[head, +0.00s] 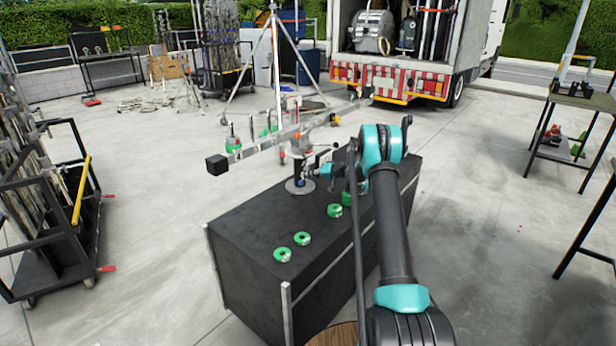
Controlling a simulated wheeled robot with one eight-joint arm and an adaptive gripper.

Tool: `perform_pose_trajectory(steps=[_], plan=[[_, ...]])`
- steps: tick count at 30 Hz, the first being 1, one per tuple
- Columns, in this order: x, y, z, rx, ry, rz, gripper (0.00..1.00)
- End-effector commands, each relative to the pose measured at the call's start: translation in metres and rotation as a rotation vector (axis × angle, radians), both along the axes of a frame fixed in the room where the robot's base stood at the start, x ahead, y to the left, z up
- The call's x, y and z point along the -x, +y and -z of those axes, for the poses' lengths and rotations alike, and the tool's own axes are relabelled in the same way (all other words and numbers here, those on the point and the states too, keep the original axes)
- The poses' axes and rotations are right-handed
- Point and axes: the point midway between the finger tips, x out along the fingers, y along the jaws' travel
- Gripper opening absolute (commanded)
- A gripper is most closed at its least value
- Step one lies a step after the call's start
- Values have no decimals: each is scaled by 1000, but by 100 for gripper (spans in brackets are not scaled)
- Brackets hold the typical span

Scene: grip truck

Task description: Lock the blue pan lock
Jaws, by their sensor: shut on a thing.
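A tripod-type head (299,150) with a round base stands upright on a black case (240,228). It carries a long grey bar (275,140) with a black block at its left end. The blue pan lock (300,182) shows as a small blue spot low on the head, just above the base. My gripper (310,174) reaches in from the right at the height of the lock and is shut on it. The fingers are very small in this view, and my wrist partly hides the right side of the head.
Several green tape rolls (302,239) lie on the case top in front of the head. A cart (60,230) stands at the left, a table (585,100) at the right and a truck (400,75) behind. Open concrete surrounds the case.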

Motion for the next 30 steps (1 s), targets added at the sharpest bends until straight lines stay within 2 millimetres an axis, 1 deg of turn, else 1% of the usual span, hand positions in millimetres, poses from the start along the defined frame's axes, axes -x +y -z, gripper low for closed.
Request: perform_pose_trajectory(steps=[18, 30], plan=[[3, 2, -12, -382, 404, 1, 0], [3, 2, -17, -520, 548, 2, 0]])
